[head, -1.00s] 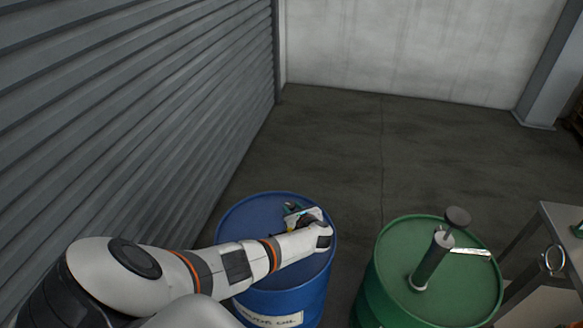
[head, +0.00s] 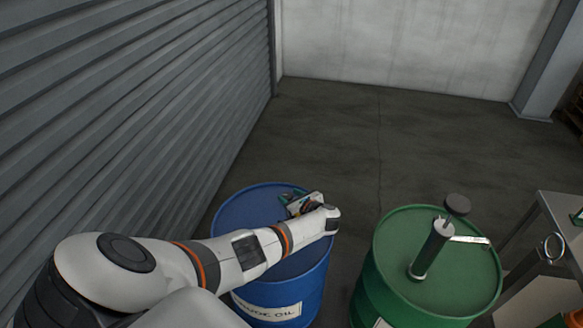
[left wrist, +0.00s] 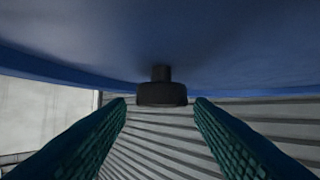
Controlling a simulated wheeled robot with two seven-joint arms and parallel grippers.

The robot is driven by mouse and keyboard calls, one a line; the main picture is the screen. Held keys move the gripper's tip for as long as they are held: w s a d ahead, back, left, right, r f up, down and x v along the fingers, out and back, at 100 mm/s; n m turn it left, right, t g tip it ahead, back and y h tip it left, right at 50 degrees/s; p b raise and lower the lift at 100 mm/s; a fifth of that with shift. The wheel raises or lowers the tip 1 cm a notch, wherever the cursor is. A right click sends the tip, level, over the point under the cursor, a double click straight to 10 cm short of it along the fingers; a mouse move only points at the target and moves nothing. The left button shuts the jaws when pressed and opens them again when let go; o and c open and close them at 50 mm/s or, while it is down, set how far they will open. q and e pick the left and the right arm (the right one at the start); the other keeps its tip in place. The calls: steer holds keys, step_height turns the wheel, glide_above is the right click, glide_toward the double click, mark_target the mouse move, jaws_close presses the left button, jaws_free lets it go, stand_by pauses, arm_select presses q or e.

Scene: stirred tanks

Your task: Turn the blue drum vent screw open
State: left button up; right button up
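The blue drum (head: 238,212) stands at the lower middle of the head view, partly covered by my left arm. My left gripper (head: 289,197) is low over the far right part of its lid, pointing left. In the left wrist view the picture is upside down, with the drum lid (left wrist: 160,40) along the top. The vent screw (left wrist: 162,94), a dark round cap on a short stem, stands on the lid. The left gripper (left wrist: 161,104) is open, its teal fingers on either side of the screw with gaps showing. The screw is hard to make out in the head view. My right gripper is out of view.
A green drum (head: 395,235) stands to the right, with a dark upright pump (head: 433,250) and a silver lever (head: 468,240) on it. A metal table (head: 560,212) is at the right edge. A ribbed shutter wall (head: 130,110) runs along the left. The floor behind is clear.

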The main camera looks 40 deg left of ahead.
arm_select(q)
steer(key=shift+o, duration=0.4)
steer(key=shift+d+f, duration=0.1)
steer(key=shift+f, duration=0.1)
steer(key=shift+d, duration=0.1)
steer(key=shift+s+d+r, duration=0.15)
steer(key=shift+d, duration=0.15)
steer(key=p+v, duration=0.2)
steer(key=v, duration=0.9)
steer(key=shift+r, duration=0.15)
